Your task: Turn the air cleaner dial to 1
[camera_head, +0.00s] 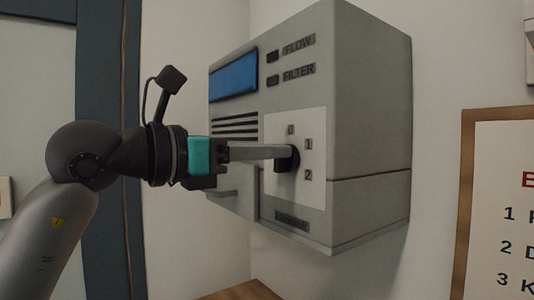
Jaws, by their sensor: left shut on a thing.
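The air cleaner (372,110) is a grey box on the wall, with a blue screen, vent slots and the labels FLOW and FILTER. Its black dial (285,160) sits on a white plate (312,190) marked 0 at the top, 1 at upper right and 2 at lower right. My left gripper (284,152) reaches in from the left, with its fingers shut on the dial. The fingers hide part of the dial, so I cannot tell which number it points to. My right gripper is not in view.
A wood-framed board (500,200) with a numbered list hangs on the wall at the right. A dark door frame (105,80) stands behind my left arm. A wooden surface (240,290) shows below the air cleaner.

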